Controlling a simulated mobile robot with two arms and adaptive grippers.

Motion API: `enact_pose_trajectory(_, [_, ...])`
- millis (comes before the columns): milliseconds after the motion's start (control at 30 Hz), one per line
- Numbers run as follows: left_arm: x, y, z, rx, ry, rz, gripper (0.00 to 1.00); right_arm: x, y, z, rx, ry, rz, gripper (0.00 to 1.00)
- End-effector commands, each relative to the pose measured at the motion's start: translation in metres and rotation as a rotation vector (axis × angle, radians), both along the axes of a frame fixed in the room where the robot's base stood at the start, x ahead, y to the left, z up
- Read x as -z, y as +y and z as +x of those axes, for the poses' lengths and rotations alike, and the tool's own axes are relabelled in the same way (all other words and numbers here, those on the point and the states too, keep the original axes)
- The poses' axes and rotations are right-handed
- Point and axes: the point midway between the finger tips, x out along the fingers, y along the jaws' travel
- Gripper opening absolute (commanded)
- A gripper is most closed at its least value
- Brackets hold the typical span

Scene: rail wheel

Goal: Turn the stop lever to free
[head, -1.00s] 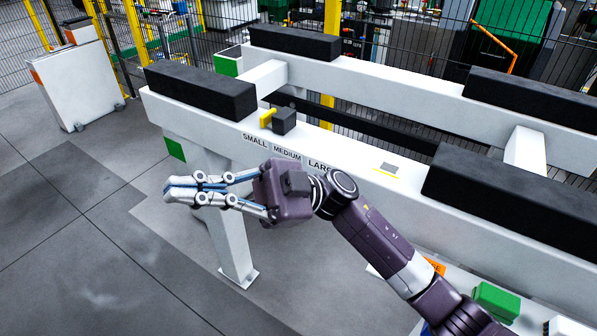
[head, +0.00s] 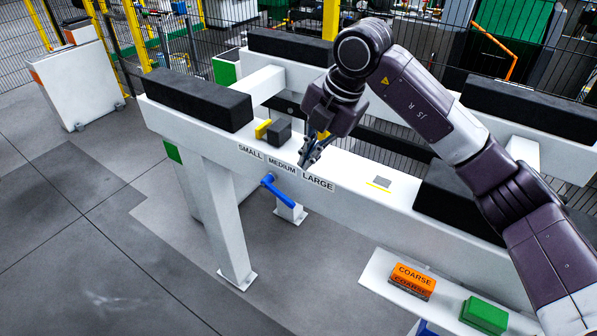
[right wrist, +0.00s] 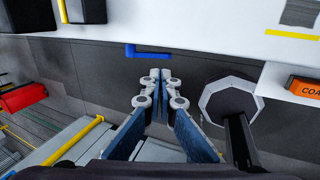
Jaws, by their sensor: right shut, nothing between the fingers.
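A blue lever (head: 278,190) sticks out from the front face of the white beam (head: 350,180), below the MEDIUM label. It also shows in the right wrist view (right wrist: 150,54), just beyond the fingertips. A yellow tab (head: 262,128) sits beside a small dark block (head: 279,132) on top of the beam. I cannot tell from any marking which one is the stop lever. My right gripper (head: 304,160) points down near the LARGE label, right of and above the blue lever in the picture. Its fingers (right wrist: 160,76) are shut and empty, apart from the lever. My left gripper is not in view.
Black pads (head: 200,97) lie on both beams. A lower white shelf (head: 380,280) holds an orange COARSE block (head: 411,281) and a green block (head: 484,315). The floor in front of the beam at left is clear. A wire fence stands behind.

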Motion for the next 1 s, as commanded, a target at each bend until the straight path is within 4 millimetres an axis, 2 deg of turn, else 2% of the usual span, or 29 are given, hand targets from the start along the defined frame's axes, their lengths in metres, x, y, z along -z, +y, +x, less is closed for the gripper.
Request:
enact_pose_trajectory(400, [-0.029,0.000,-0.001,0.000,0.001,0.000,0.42,0.077,0.025,0.015,-0.004,0.007,0.004,0.00])
enact_pose_trajectory(600, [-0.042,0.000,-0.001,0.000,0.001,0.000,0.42,0.107,0.034,0.021,-0.005,0.006,0.003,0.00])
enact_pose_trajectory(800, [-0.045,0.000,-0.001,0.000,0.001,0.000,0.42,0.121,0.038,0.025,-0.005,0.003,0.004,0.00])
enact_pose_trajectory(1000, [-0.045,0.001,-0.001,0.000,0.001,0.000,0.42,0.123,0.038,0.025,-0.005,0.003,0.004,0.00])
